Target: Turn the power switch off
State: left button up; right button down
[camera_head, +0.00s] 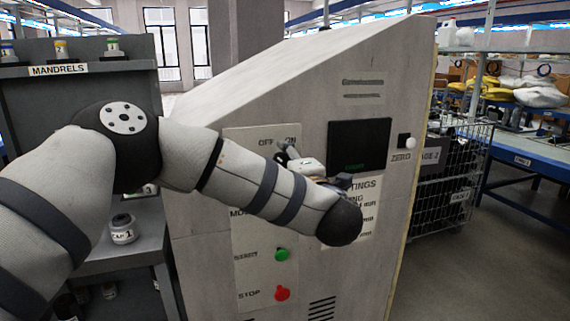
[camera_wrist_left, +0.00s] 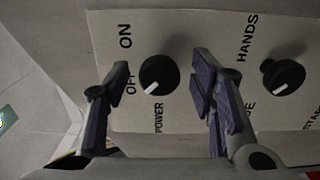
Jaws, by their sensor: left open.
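The power switch (camera_wrist_left: 158,74) is a round black knob with a white mark, on a light panel (camera_wrist_left: 140,115) in the left wrist view. The mark points down-left in that view, towards the OFF label (camera_wrist_left: 130,84) and away from the ON label (camera_wrist_left: 125,36). My left gripper (camera_wrist_left: 153,84) is open and empty, with one finger on each side of the knob in the picture; I see no contact. In the head view my left gripper (camera_head: 286,152) is at the panel below the OFF and ON labels, and the knob is hidden. My right gripper is not in view.
A second knob (camera_wrist_left: 283,76) labelled HANDS is to the right in the wrist view. Green (camera_head: 281,255) and red (camera_head: 282,293) buttons are lower on the machine. A dark screen (camera_head: 360,147) and a white ZERO knob (camera_head: 410,142) are to the right. A mandrel shelf (camera_head: 120,68) stands left.

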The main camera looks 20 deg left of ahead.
pick_arm(q)
jog(key=v, duration=1.2)
